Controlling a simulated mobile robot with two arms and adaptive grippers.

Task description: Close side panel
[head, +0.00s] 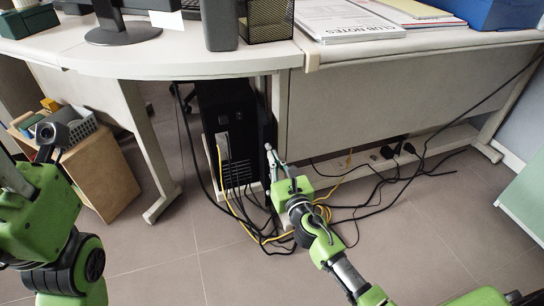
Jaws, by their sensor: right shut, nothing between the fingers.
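A black computer tower (222,135) stands upright on the floor under the desk, its rear with a plugged cable facing me. A dark upright panel (265,130) shows along its right side, set out from the case; I take it to be the side panel. Its lower part is partly hidden by my right gripper (271,155). The right gripper is shut and empty, its fingers pointing up in front of the panel; I cannot tell if they touch it. My left arm is at the left edge; its gripper (56,140) is too unclear to read.
Black and yellow cables (262,232) lie tangled on the floor around the tower and right gripper. The desk (180,62) overhangs the tower, with a leg (148,150) to the left. A wooden box (100,175) holds items at left.

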